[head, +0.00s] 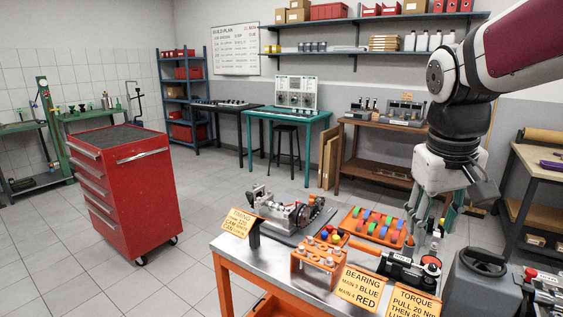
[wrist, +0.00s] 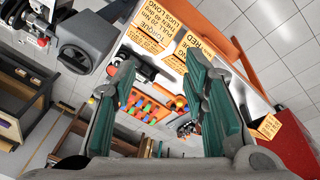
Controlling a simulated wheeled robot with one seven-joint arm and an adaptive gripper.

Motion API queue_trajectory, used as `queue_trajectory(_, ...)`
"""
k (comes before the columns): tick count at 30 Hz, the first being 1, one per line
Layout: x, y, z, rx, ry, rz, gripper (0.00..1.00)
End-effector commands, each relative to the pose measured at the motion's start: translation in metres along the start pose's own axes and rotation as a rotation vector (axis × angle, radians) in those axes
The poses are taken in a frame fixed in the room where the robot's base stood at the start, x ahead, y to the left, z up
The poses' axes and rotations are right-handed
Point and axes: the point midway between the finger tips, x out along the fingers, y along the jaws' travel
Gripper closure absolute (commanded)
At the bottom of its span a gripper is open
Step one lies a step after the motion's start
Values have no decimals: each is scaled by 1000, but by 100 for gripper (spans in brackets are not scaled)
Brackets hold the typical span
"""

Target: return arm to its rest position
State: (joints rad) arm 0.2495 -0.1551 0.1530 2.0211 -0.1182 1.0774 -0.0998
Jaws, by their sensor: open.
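My arm comes in from the upper right of the head view, with my gripper (head: 432,217) hanging down over the right part of the workbench (head: 228,250). In the wrist view my gripper (wrist: 160,95) shows two green-padded fingers spread wide apart, with nothing between them. Below it lie an orange tray (head: 349,224) of coloured bearing pieces and a dark tool with a round gauge (head: 428,268). The gripper looks above these things; whether its tips touch anything is hard to tell in the head view.
An engine assembly (head: 290,213), an orange rack (head: 318,262) and yellow signs (head: 361,288) crowd the bench. A dark grey canister (head: 482,285) stands at the right. A red tool cabinet (head: 125,190) stands at left. Open floor lies between the cabinet and the bench.

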Motion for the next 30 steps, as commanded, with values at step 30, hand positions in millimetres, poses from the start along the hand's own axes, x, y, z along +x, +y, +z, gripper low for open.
queue_trajectory(30, 4, -67, 174, 76, 183, -134, 60)
